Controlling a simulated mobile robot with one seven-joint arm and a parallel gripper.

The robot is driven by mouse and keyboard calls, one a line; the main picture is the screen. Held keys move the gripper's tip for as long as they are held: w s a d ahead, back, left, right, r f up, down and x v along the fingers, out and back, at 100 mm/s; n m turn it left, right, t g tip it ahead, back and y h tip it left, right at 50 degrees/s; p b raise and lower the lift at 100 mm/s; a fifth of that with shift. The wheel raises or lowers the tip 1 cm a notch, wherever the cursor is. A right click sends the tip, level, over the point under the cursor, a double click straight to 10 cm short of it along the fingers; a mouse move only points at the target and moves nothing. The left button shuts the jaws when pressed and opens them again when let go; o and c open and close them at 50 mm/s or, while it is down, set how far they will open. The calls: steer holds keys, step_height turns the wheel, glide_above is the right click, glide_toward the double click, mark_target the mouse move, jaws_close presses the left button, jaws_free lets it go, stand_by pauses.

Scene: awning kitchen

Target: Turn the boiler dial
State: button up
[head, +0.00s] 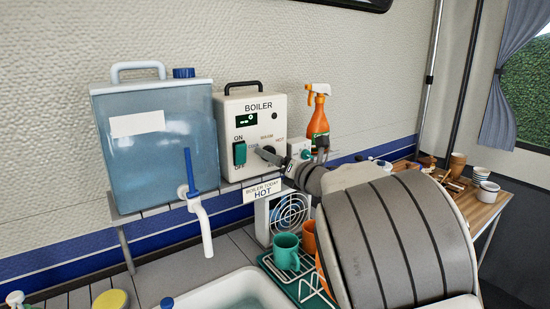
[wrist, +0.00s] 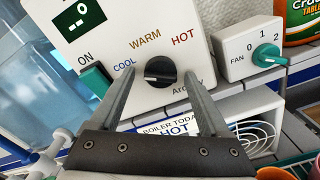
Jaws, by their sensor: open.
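The boiler (head: 249,128) is a cream box on a shelf, with a display, a green ON/OFF switch and a black dial; the boiler front (wrist: 145,28) also fills the upper wrist view. The boiler dial (wrist: 160,69) has COOL, WARM and HOT printed around it. A pale mark on the dial points left, to the COOL side. My gripper (wrist: 159,77) is open, with one finger on each side of the dial; I cannot tell whether they touch it. In the head view, my gripper (head: 270,156) reaches the boiler front and mostly hides the dial.
A card reading "BOILER TODAY HOT" (head: 262,190) hangs below the boiler. A fan control box (wrist: 249,47) is to the right, near an orange spray bottle (head: 318,118). A water tank (head: 158,150) stands left; mugs (head: 286,249) and a sink (head: 237,294) are below.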

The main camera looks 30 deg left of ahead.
jaws_close()
stand_by(0.4)
steer(key=shift+m, duration=0.3)
steer(key=shift+r+m+p, duration=0.15)
steer(key=shift+m+p, duration=0.95)
steer(key=shift+m, duration=4.7)
steer(key=shift+r+m+p, duration=0.1)
steer(key=shift+m+p, duration=1)
steer(key=shift+m, duration=4.7)
